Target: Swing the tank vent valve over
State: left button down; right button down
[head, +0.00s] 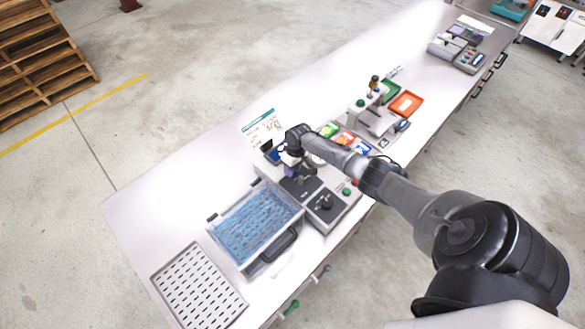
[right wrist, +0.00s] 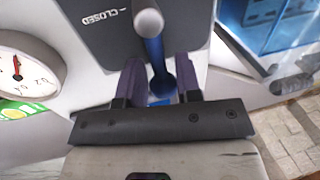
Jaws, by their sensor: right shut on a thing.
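The valve's lever (right wrist: 156,52), blue with a pale rounded end, shows in the right wrist view in front of a dark grey plate marked CLOSED (right wrist: 88,42). My right gripper (right wrist: 158,84) has its two dark purple fingers on either side of the lever and is shut on it. In the head view my right gripper (head: 292,170) is over the grey unit beside the tank (head: 213,233), a clear-walled box with blue contents. The arm hides most of the valve there. My left gripper is not in view.
A round gauge (right wrist: 24,74) with a red needle is left of the valve plate. A perforated tray (head: 157,276) lies at the bench's near left. Coloured trays, including an orange one (head: 406,103), stand farther along.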

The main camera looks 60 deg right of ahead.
jog(key=c, duration=0.8)
grip_release()
jog(key=shift+a, duration=0.1)
jog(key=shift+r, duration=0.1)
jog(key=shift+r, duration=0.35)
jog(key=d+r, duration=0.1)
jog(key=r, duration=0.7)
jog(key=d+r, duration=0.1)
jog(key=r, duration=0.3)
jog(key=shift+s+d+r, duration=0.25)
jog(key=shift+d+r, duration=0.05)
jog(key=shift+d, duration=0.05)
